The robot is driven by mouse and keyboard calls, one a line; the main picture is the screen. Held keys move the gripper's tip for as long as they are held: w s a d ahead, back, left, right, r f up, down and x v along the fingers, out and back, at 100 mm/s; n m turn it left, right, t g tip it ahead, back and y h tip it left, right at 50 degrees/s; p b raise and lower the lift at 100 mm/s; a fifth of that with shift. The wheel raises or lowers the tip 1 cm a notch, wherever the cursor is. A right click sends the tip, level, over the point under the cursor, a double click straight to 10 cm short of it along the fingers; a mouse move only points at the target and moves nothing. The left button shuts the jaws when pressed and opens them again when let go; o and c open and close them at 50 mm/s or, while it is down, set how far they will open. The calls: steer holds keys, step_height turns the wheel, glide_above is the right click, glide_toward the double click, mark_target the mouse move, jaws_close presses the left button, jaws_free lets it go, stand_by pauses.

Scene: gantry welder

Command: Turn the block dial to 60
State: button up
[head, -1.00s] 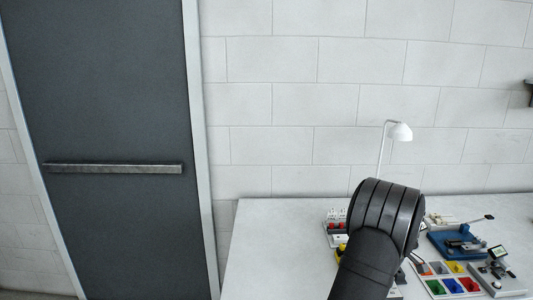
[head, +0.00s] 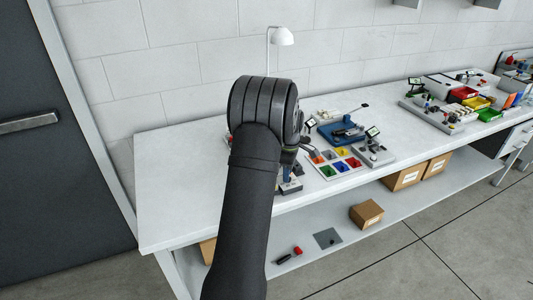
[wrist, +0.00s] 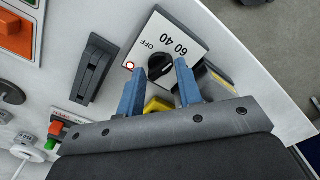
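The block dial is a black round knob (wrist: 160,64) on a white plate (wrist: 181,28) marked OFF, 40 and 60, at the upper middle of the wrist view. The knob's exact pointing is hard to make out. My gripper (wrist: 157,69) has two blue fingers, spread apart and empty. In the wrist view their tips lie to either side of the knob's near edge; I cannot tell whether they touch it. In the head view my arm hides the dial and most of the gripper.
A black rocker-like lever (wrist: 93,69) sits left of the dial, with an orange switch (wrist: 14,36) farther left. A yellow part (wrist: 157,105) shows between the fingers. A tray of coloured bins (head: 337,162) and a blue fixture (head: 341,133) stand right of my arm. The table's left end (head: 180,190) is clear.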

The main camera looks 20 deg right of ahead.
step_height(320, 180, up, 17)
steer(key=m, duration=1.2)
steer(key=f, duration=1.7)
steer(key=shift+s+f, duration=0.25)
steer(key=shift+f, duration=0.05)
steer(key=c, duration=0.6)
steer(key=shift+a+m, duration=0.1)
steer(key=shift+m, duration=1.1)
steer(key=shift+c, duration=0.2)
steer(key=o, duration=0.6)
steer(key=shift+o, duration=0.2)
steer(key=shift+r, duration=0.1)
